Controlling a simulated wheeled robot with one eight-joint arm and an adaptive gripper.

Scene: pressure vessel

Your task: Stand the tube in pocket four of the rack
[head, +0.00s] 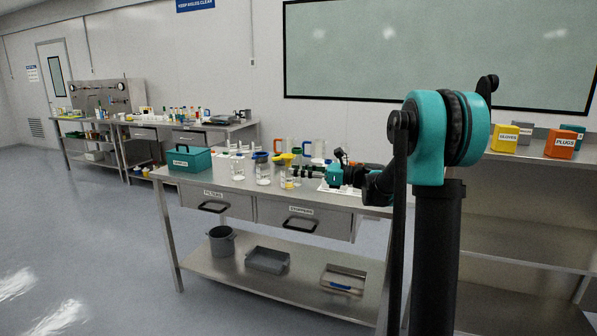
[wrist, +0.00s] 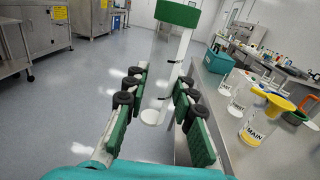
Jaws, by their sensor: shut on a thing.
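My gripper (wrist: 158,95) is shut on a clear tube (wrist: 160,75) with a green cap (wrist: 178,13) in the wrist view. In the head view my gripper (head: 305,171) is above the front of the steel bench (head: 215,188), beside the glass vessels; the tube is too small to make out there. I cannot clearly pick out the rack or its pocket four in either view.
Clear vessels (head: 263,175) stand close by; one holds yellow liquid under a yellow funnel (wrist: 280,103). A teal box (head: 188,160) is at the bench's left end. Orange and blue-handled items stand behind. In the wrist view, open floor (wrist: 70,100) lies beside the bench.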

